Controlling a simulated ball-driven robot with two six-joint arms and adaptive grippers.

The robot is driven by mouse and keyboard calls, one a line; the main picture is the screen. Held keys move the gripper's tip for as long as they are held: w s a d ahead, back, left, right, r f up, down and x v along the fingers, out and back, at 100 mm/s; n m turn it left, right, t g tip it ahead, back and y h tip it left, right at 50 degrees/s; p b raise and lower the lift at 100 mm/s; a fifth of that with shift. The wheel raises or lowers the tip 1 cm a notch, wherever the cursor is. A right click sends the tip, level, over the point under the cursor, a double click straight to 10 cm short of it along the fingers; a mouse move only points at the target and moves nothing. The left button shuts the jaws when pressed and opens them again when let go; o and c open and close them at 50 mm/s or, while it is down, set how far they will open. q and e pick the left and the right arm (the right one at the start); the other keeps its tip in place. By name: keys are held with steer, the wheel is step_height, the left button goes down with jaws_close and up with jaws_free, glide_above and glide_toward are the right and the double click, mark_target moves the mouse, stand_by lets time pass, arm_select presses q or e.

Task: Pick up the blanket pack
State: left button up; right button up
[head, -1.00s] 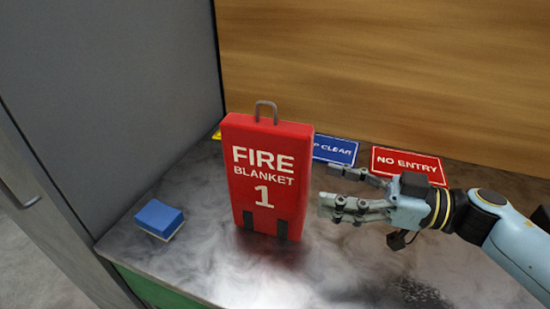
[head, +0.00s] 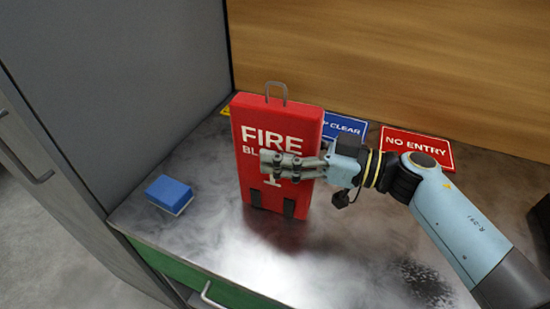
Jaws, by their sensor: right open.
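The red blanket pack (head: 281,115), marked FIRE BLANKET 1, stands upright on the grey worktop, with a grey loop handle on top and two black tabs low on its front. My right gripper (head: 277,163) comes in from the right and lies across the front of the pack in the picture, covering part of its lettering. It is open, with a finger in front of the pack; whether a finger is behind the pack is hidden. I cannot tell if it touches. My left gripper is not in view.
A blue sponge-like block (head: 169,192) lies left of the pack. A red NO ENTRY sign (head: 417,146) and a partly hidden blue sign (head: 345,126) lie behind, near the wooden wall (head: 400,60). A grey panel (head: 120,90) bounds the left. The worktop in front (head: 270,265) is clear.

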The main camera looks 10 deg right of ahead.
jaws_close()
steer(key=shift+w+a, duration=0.1)
stand_by(0.4)
steer(key=shift+r, duration=0.15)
